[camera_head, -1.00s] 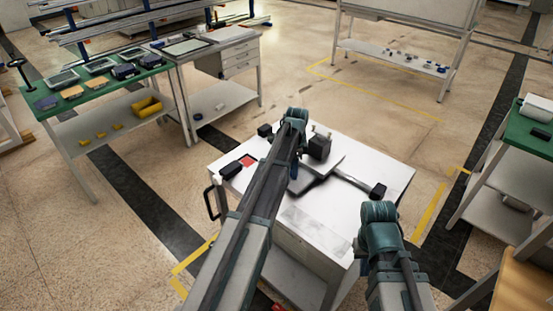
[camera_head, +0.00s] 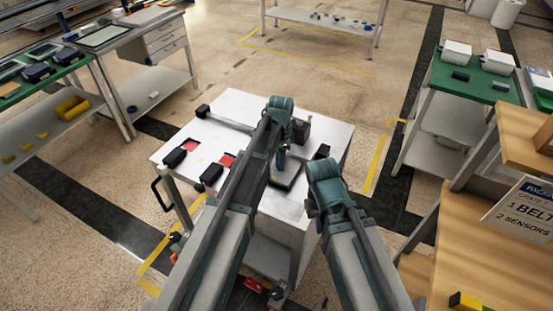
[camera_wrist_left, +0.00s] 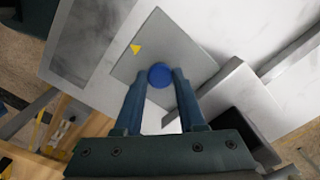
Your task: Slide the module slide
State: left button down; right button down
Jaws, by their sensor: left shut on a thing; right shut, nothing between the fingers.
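The module slide shows as a grey plate (camera_wrist_left: 190,50) with a yellow triangle and a blue knob (camera_wrist_left: 160,75) in the left wrist view. In the head view this plate (camera_head: 291,171) lies on the white cart, partly hidden by my left arm. My left gripper (camera_head: 281,161) reaches down to it. Its two fingers (camera_wrist_left: 162,84) are shut on the blue knob from both sides. A rail (camera_head: 228,121) with dark end blocks runs across the cart top and passes behind my left arm. My right arm ends near the cart's right front edge; its fingers are hidden.
Two dark blocks (camera_head: 175,157) and (camera_head: 211,173) lie beside red patches at the cart's left. The cart has a dark handle (camera_head: 161,194) on its left. A green bench (camera_head: 443,82) with white bins and a wooden bench (camera_head: 450,245) stand at the right. Floor behind the cart is free.

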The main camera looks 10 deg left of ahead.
pick_arm(q)
jog(key=shift+s+d, duration=0.15)
jog(key=shift+d, duration=0.05)
jog(key=c, duration=0.5)
grip_release()
jog(key=shift+d, duration=0.1)
jog(key=shift+r, duration=0.1)
jog(key=shift+r+p, duration=0.4)
jog(key=shift+p, duration=0.05)
notch_tip(320, 180, up, 13)
jog(key=p, duration=1.3)
jog(key=shift+f, duration=0.1)
